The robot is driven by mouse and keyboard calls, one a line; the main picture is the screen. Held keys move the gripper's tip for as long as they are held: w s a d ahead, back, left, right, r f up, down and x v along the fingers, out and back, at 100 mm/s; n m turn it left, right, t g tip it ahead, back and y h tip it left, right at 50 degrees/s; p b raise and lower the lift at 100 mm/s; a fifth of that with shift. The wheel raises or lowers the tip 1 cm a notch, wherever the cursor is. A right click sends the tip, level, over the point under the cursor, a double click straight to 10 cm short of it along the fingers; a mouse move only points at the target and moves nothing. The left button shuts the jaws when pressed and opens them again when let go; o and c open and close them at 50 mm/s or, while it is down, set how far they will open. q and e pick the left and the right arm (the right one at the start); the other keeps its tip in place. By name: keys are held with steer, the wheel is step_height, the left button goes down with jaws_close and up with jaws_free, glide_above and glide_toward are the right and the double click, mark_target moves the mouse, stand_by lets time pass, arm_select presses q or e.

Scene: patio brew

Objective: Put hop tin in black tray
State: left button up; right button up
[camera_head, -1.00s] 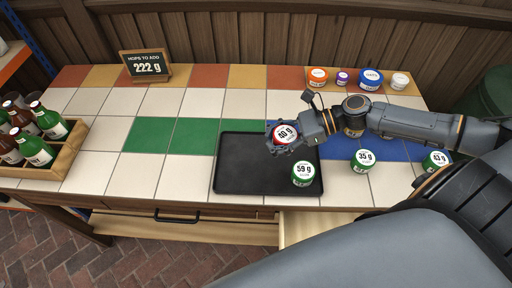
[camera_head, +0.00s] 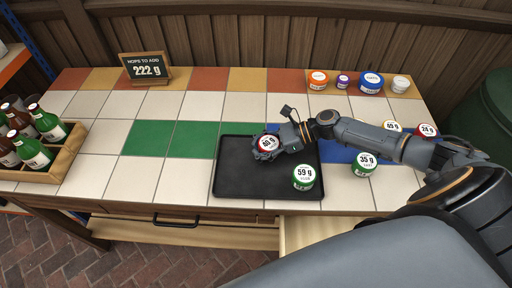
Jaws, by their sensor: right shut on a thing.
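My right gripper (camera_head: 267,148) is shut on a red hop tin (camera_head: 268,143) with a white lid label that seems to read 40 g. It holds the tin over the upper middle of the black tray (camera_head: 228,178); I cannot tell whether the tin touches the tray. A green tin marked 59 g (camera_head: 304,177) stands in the tray's lower right. A green tin marked 35 g (camera_head: 363,165) stands right of the tray. A yellow-rimmed tin (camera_head: 392,127) and a red tin marked 24 g (camera_head: 427,130) show behind my right arm. My left gripper is not in view.
A sign reading 222 g (camera_head: 147,67) stands at the back left. A wooden crate of bottles (camera_head: 68,155) is at the left. Several small jars, including a blue one (camera_head: 371,83), line the back right. A drawer (camera_head: 300,231) is open below. White tiles left of the tray are clear.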

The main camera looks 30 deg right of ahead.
mark_target(276, 142)
steer(key=o, duration=0.7)
steer(key=shift+f, duration=0.15)
steer(key=o, duration=0.7)
steer(key=shift+o, duration=0.2)
steer(key=shift+d+r, duration=0.1)
steer(key=shift+r, duration=0.15)
steer(key=v, duration=1)
steer(key=shift+s+d+b, duration=0.2)
steer(key=shift+d+b, duration=0.05)
steer(key=shift+b, duration=0.1)
steer(key=shift+s+d+r, duration=0.2)
steer(key=shift+d+r, duration=0.1)
steer(key=shift+d, duration=0.2)
